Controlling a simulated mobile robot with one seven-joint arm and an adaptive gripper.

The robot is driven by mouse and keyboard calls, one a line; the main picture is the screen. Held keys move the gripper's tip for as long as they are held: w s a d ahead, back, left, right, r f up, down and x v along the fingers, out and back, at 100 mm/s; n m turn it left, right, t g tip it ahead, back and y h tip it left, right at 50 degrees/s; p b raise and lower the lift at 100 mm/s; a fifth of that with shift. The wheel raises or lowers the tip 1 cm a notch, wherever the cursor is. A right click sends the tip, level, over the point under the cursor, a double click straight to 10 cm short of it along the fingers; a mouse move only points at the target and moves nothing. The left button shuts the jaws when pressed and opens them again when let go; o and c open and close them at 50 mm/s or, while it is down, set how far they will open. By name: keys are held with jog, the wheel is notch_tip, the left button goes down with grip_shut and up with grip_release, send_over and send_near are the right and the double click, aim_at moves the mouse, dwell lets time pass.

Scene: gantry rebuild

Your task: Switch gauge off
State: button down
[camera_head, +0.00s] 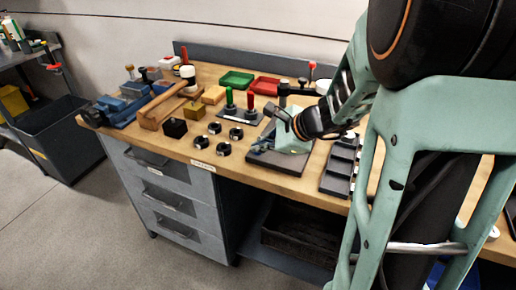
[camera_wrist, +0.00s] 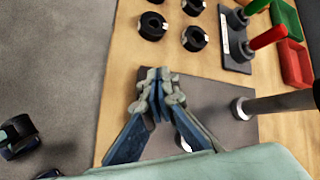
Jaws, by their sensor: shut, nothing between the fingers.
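My gripper (camera_head: 258,148) is shut and empty above the dark base plate (camera_head: 283,164) on the bench. In the wrist view my gripper (camera_wrist: 155,82) points toward the plate's left edge, its blue fingers together at the tips. The dark plate (camera_wrist: 215,88) carries a metal post with a dark shaft (camera_wrist: 272,104), to the right of my fingers. In the head view a black stand with a horizontal arm (camera_head: 298,90) rises behind my gripper; it may be the gauge stand. No gauge face or switch can be made out; my arm and gripper hide part of this area.
Several black rings (camera_head: 223,149) lie left of the plate. A block with green and red handles (camera_head: 240,114) stands behind them. Green (camera_head: 236,79) and red (camera_head: 265,86) trays sit at the back. A dark slotted rack (camera_head: 340,166) lies right of the plate.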

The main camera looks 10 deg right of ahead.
notch_tip(320, 180, up, 6)
jog(key=p, duration=0.4)
jog(key=shift+f, duration=0.1)
